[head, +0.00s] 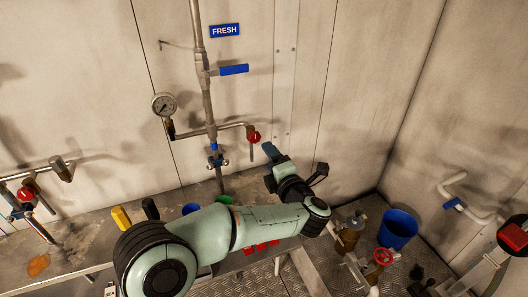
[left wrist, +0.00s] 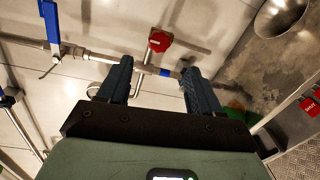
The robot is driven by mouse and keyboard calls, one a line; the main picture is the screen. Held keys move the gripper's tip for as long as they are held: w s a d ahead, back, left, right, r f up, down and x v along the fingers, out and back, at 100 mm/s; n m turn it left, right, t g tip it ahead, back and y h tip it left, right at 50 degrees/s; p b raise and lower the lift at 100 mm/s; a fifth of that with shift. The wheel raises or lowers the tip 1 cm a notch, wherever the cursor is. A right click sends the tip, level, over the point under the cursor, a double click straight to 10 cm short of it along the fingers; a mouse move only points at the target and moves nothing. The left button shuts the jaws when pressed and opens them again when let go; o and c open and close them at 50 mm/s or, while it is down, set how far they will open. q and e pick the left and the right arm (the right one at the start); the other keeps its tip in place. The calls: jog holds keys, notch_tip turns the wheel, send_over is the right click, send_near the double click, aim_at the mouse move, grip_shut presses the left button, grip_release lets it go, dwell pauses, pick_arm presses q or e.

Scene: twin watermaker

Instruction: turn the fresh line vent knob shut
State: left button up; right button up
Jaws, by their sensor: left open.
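The red vent knob (head: 254,137) sits at the right end of a short branch off the vertical fresh line (head: 205,95), under the blue FRESH sign (head: 225,30). My left gripper (head: 270,150) is just right of and below the knob in the head view, apart from it. In the left wrist view the red knob (left wrist: 160,41) lies ahead, beyond the fingertips of my open, empty left gripper (left wrist: 157,68). The knob's turned position cannot be told. My right gripper is not in view.
A blue lever (head: 234,69) and a pressure gauge (head: 163,105) are on the fresh line. A bench (head: 75,240) runs below, with a yellow item (head: 121,217) on it. Another red knob (head: 27,191) is at left. A blue bucket (head: 398,229) stands at right.

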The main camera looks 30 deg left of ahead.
pick_arm(q)
jog(key=shift+v, duration=1.25)
